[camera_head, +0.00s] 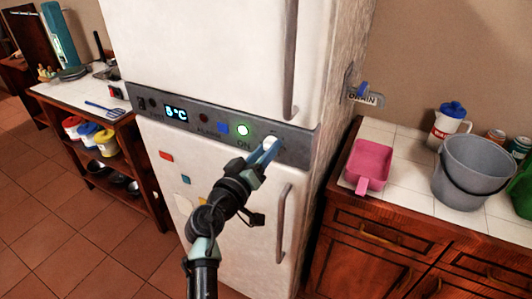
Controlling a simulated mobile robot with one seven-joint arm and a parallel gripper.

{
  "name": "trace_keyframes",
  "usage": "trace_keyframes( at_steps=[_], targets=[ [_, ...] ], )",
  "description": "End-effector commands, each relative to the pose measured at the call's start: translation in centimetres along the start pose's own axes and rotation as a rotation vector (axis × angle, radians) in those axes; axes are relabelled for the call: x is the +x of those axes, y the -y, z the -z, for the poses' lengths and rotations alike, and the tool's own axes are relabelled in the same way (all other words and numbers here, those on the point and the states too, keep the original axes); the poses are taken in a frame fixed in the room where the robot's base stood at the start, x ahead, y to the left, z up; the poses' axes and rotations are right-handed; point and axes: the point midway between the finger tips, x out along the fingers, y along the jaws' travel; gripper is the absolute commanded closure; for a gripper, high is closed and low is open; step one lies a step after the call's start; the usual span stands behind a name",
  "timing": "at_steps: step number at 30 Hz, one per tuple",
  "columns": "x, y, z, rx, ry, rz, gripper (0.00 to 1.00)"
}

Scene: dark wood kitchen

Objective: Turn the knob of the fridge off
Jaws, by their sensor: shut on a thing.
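The white fridge (175,45) stands in the middle with a grey control panel (180,122) across its front. The panel has a lit display (176,113) reading 5°C, and a glowing green light (243,130) above the word ON. My gripper (267,147) is at the right part of the panel, shut on the pale knob (271,141). The fingers partly cover the knob, so its exact angle is hard to tell.
Fridge door handles (290,60) stick out above and below the panel. A counter at the right holds a pink scoop (369,163) and a grey bucket (473,172). A shelf unit (120,150) stands at the left, with open tiled floor in front.

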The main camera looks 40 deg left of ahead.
Motion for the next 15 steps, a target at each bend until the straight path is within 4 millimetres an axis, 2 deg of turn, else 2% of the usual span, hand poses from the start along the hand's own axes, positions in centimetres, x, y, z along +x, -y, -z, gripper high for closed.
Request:
trace_keyframes(
  at_steps=[15],
  targets=[
    [-0.02,0.08,-0.06,-0.493,0.002,0.002,1.00]
  ],
)
